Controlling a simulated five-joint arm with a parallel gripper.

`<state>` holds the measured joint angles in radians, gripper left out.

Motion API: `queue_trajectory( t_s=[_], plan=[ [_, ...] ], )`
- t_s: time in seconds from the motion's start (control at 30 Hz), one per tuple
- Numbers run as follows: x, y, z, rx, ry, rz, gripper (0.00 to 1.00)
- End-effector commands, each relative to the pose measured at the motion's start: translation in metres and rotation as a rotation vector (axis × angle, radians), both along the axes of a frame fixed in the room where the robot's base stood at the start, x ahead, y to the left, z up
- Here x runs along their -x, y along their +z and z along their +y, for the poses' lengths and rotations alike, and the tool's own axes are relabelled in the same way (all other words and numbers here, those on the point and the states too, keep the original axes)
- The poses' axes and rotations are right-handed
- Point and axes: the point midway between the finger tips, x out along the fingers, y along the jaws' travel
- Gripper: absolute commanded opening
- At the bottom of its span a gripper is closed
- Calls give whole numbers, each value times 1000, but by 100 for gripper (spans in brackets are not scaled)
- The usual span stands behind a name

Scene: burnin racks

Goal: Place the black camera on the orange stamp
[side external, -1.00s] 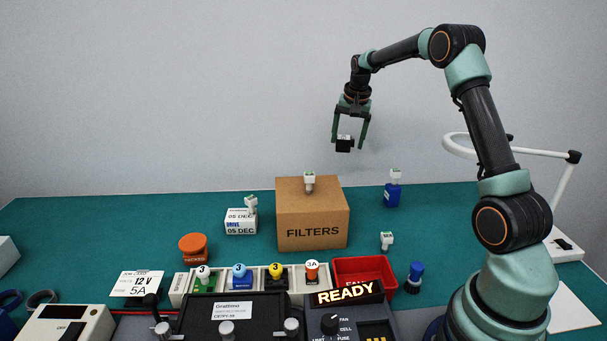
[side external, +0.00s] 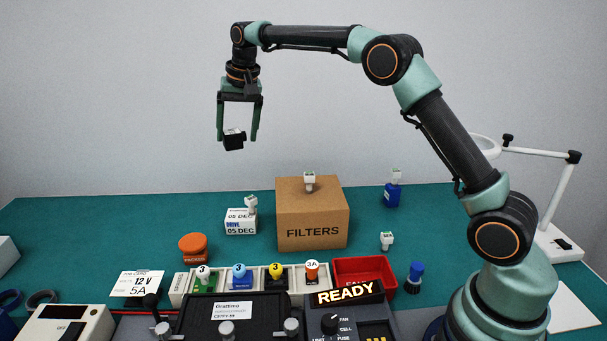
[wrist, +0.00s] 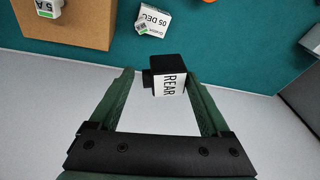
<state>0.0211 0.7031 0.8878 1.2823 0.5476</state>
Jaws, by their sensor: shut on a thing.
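The black camera (side external: 234,141), a small dark block, hangs between the fingertips of my gripper (side external: 237,138), high above the table and slightly tilted. In the wrist view the camera (wrist: 163,75) shows a white label reading REAR between the two green fingers (wrist: 159,80). My gripper is shut on it. The orange stamp (side external: 193,247), a round orange piece with a label, stands on the green mat at the left. It lies below and to the left of my gripper in the side view.
A cardboard FILTERS box (side external: 312,219) stands right of the stamp, with a small white-topped piece on it.

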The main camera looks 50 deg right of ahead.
Motion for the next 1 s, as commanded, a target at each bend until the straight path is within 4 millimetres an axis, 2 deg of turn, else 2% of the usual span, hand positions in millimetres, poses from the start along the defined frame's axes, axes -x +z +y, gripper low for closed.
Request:
queue_trajectory(
  t_s=[0.03,0.2,0.3,0.4,0.53,0.67,1.0],
  plan=[
    [-2,4,29,0,50,-2,21],
    [1,13,99,0,170,-2,21],
    [5,16,127,0,220,-1,21],
    [9,19,145,0,252,-1,21],
    [11,15,155,1,269,2,21],
    [12,-3,156,2,271,4,21],
    [12,-86,155,1,269,5,21]
  ],
)
